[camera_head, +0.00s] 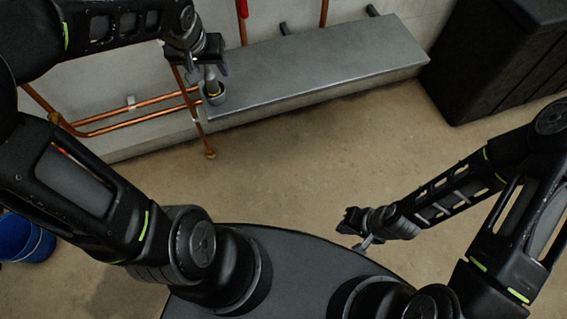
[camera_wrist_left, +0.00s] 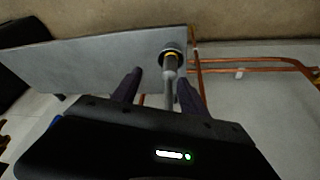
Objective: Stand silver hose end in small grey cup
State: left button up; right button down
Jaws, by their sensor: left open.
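The silver hose end (camera_head: 212,84) stands roughly upright with its lower end in the small grey cup (camera_head: 217,99), at the left end of the grey ledge. In the left wrist view the hose end (camera_wrist_left: 170,72) runs into the dark round rim of the cup (camera_wrist_left: 163,51), with a yellow-orange band showing inside. My left gripper (camera_head: 211,70) is open above the cup. In the left wrist view its fingers (camera_wrist_left: 158,88) are spread, with the hose end between them, nearer the right finger. My right gripper (camera_head: 354,231) hangs over the floor, far from the cup; its jaw opening is unclear.
Copper pipes (camera_head: 140,118) run along the wall left of the grey ledge (camera_head: 320,62), and one drops close beside the cup. A black cabinet (camera_head: 490,60) stands at the right. A blue bucket (camera_head: 25,238) is at the lower left. The middle floor is clear.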

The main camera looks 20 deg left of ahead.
pick_arm(q)
jog(key=s+d+f+m+g+h, duration=0.1)
jog(key=s+d+f+h, duration=0.1)
jog(key=d+f, duration=0.75)
jog(key=s+d+f+m+g+h, duration=0.1)
jog(key=s+d+f+h, duration=0.1)
jog(key=d+f, duration=0.7)
jog(key=s+d+f+g+h, duration=0.1)
jog(key=s+d+f, duration=0.6)
jog(key=s+f, duration=0.5)
jog(key=shift+s+d+f, duration=0.2)
jog(key=shift+s+d, duration=0.2)
jog(key=shift+s, duration=0.1)
jog(key=shift+r, duration=0.1)
notch_tip(320, 180, up, 10)
jog(key=p, duration=1)
jog(key=shift+r+p, duration=0.25)
jog(key=shift+p, duration=0.1)
